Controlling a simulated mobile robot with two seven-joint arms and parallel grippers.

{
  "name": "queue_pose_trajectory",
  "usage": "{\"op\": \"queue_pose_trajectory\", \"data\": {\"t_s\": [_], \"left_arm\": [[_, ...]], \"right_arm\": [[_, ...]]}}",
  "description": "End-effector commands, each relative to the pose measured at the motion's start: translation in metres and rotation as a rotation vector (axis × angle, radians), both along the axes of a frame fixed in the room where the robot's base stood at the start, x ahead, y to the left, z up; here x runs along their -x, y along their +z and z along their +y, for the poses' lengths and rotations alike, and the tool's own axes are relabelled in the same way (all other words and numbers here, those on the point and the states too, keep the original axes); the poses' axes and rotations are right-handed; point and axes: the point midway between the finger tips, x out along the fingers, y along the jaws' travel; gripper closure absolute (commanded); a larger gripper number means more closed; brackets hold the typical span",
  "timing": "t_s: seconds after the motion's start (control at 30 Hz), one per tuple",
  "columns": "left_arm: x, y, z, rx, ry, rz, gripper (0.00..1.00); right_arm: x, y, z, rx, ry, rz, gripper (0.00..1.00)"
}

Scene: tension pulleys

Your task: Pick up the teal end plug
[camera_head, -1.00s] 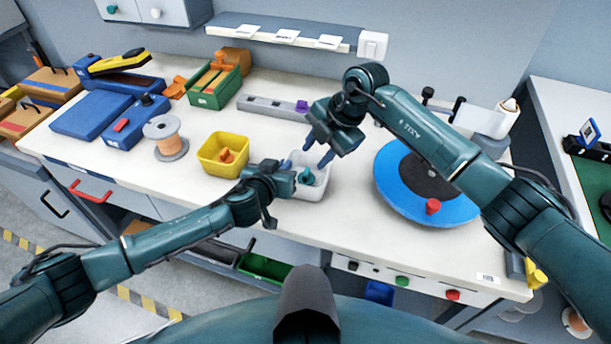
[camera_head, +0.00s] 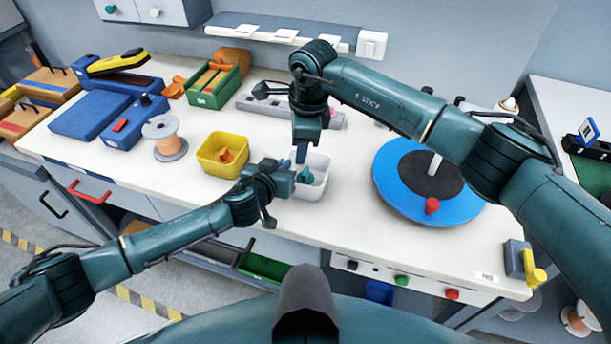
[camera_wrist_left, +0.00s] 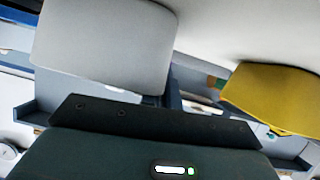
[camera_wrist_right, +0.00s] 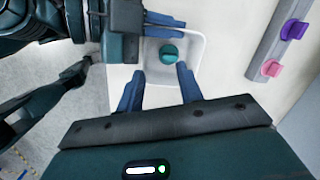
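The teal end plug (camera_head: 305,174) lies in the white bin (camera_head: 322,187) at the table's front middle. In the right wrist view the plug (camera_wrist_right: 169,52) shows clearly inside the bin (camera_wrist_right: 196,50). My right gripper (camera_wrist_right: 160,84) is open and empty, pointing down with its fingertips near the bin's edge and short of the plug; in the head view it is over the bin (camera_head: 301,152). My left gripper (camera_head: 289,177) reaches over the bin's left side. Its fingers (camera_wrist_right: 162,24) show beside the plug, but their gap is unclear. The left wrist view shows the bin's outer wall (camera_wrist_left: 105,45).
A yellow bin (camera_head: 210,158) with an orange part stands left of the white bin. A blue turntable (camera_head: 400,203) with a red knob is to the right. A grey rail (camera_wrist_right: 270,45) holding purple and pink plugs lies behind. My two grippers are close together.

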Motion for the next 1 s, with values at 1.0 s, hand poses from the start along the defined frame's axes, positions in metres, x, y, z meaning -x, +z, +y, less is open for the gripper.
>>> {"op": "queue_pose_trajectory", "data": {"t_s": [1.0], "left_arm": [[0.0, 0.0, 0.0, 0.0, 0.0, 0.0, 1.0]], "right_arm": [[-0.013, -0.036, -0.002, 0.286, 1.184, -0.083, 0.64]]}}
